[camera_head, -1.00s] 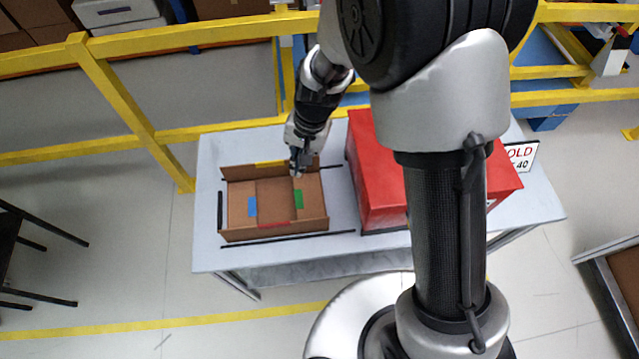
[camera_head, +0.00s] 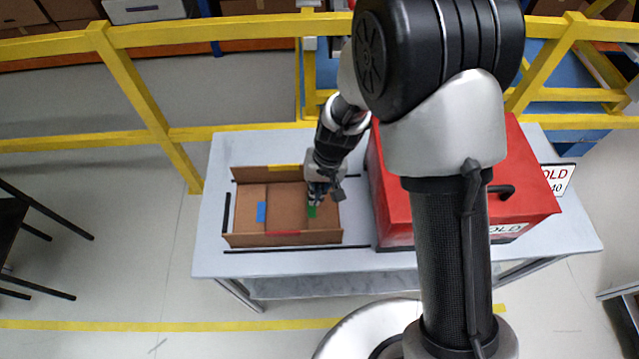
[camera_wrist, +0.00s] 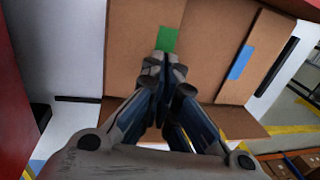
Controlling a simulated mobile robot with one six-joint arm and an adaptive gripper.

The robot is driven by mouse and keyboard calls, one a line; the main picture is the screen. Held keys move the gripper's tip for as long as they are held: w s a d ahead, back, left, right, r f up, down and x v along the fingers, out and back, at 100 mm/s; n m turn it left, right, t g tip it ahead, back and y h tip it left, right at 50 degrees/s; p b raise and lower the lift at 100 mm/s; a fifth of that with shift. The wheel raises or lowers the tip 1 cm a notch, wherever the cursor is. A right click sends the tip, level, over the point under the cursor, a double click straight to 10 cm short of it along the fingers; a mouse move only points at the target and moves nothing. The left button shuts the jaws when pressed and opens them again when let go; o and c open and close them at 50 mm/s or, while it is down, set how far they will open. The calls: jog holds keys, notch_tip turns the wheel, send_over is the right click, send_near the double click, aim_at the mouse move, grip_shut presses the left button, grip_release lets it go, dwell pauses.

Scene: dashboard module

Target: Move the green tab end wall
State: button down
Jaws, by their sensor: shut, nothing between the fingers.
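The cardboard box (camera_head: 283,239) sits on the grey table, its long front and back walls upright. The green tab (camera_head: 311,212) is on the right end wall (camera_head: 325,222), which appears folded inward and flat. In the wrist view, the green tab (camera_wrist: 167,38) lies just beyond my fingertips, and the end wall (camera_wrist: 130,45) fills the area around it. My gripper (camera_head: 319,198) is over the right end of the box, partly hiding that wall. It also shows in the wrist view (camera_wrist: 166,75), fingertips together and empty. I cannot tell whether they touch the cardboard.
The blue tab (camera_head: 261,212) marks the left end panel, also flat. A yellow tab (camera_head: 284,167) is on the back wall and a red tab (camera_head: 284,232) on the front wall. A red case (camera_head: 440,210) stands close on the right. Yellow railing (camera_head: 240,130) runs behind the table.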

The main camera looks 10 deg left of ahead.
jog(key=shift+a+f+b, duration=0.2)
jog(key=shift+f+b, duration=0.1)
jog(key=shift+f, duration=0.85)
jog(key=shift+s+a+f+b, duration=0.1)
jog(key=shift+a+f+b, duration=0.1)
jog(key=shift+f+b, duration=0.3)
jog(key=shift+s+a+f+b, duration=0.1)
jog(key=shift+a+f+b, duration=0.05)
jog(key=shift+f+b, duration=0.35)
jog(key=shift+r, duration=0.1)
jog(key=shift+r, duration=0.1)
jog(key=shift+w+r+p, duration=0.1)
jog(key=shift+r+p, duration=0.8)
jog(key=shift+r, duration=0.1)
notch_tip(320, 180, up, 13)
jog(key=p, duration=0.5)
jog(key=shift+r+p, duration=0.2)
jog(key=shift+p, duration=0.15)
